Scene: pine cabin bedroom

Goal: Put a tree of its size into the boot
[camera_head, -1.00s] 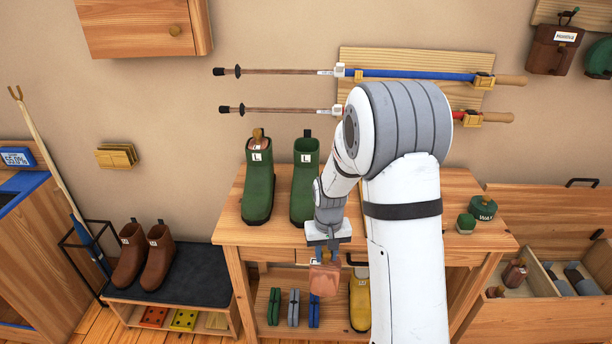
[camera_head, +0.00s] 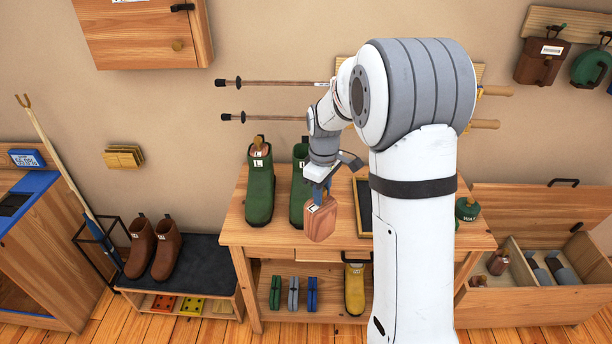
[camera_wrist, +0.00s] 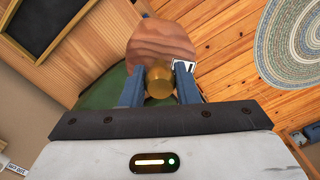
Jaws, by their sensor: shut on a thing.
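My gripper (camera_head: 319,190) is shut on the brass knob of a reddish wooden boot tree (camera_head: 320,222), which hangs below it. The tree carries a white label, seemingly an L. In the wrist view the fingers (camera_wrist: 160,84) grip the knob, with the tree's wooden body (camera_wrist: 160,42) beyond. Two green boots stand upright on the workbench. The left green boot (camera_head: 260,195) is labelled L and has a tree's knob showing in its top. The right green boot (camera_head: 298,190) is partly hidden by my gripper. The held tree appears in front of it, apart from it.
Brown boots (camera_head: 152,248) stand on a bench at left. An open chest (camera_head: 530,300) at right holds more trees.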

